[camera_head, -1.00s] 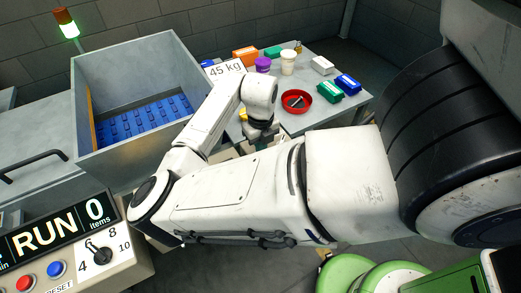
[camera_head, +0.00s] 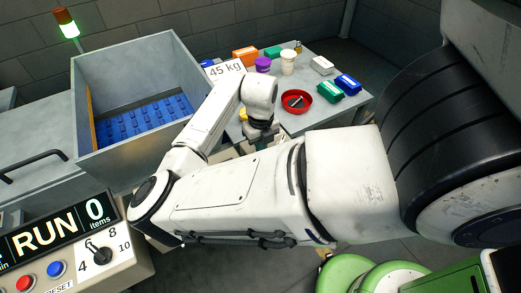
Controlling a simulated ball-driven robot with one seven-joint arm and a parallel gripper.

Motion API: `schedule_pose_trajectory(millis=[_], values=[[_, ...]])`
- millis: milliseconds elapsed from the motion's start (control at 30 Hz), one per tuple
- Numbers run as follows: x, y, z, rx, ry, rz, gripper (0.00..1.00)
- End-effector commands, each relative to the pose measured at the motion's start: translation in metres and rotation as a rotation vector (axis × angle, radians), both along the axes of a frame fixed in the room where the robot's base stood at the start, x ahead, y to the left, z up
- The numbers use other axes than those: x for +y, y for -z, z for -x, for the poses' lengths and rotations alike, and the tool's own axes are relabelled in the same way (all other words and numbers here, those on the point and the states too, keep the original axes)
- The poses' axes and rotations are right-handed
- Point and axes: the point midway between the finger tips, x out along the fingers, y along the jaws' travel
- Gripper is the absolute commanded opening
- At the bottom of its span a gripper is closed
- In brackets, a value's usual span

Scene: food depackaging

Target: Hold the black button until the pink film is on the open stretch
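My gripper (camera_head: 262,131) shows only as a dark part at the end of my white arm, by the near edge of the table. Its fingertips are hidden behind my arm, so I cannot see whether it is open or what it touches. I see no black button and no pink film; my arm covers the area in front of the bin. The control panel (camera_head: 125,262) at lower left has a display (camera_head: 55,236) reading RUN and 0 items. It carries a red button (camera_head: 25,283), a blue button (camera_head: 55,269) and a black dial (camera_head: 101,254).
The table (camera_head: 325,115) holds a red bowl (camera_head: 297,101), a purple tub (camera_head: 263,64), a white cup (camera_head: 288,64) and small boxes.

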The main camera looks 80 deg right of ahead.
Motion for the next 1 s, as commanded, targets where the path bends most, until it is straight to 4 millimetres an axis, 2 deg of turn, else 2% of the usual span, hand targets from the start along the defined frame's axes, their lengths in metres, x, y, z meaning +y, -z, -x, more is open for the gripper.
schedule_pose_trajectory(millis=[133,267,767,1000], values=[[0.001,0.002,0.000,0.000,0.000,-0.004,0.00],[0.001,-0.004,0.000,-0.001,0.000,-0.003,0.00],[0.000,-0.058,0.000,-0.001,0.000,-0.001,0.00],[0.000,-0.060,0.000,0.000,0.000,0.000,0.00]])
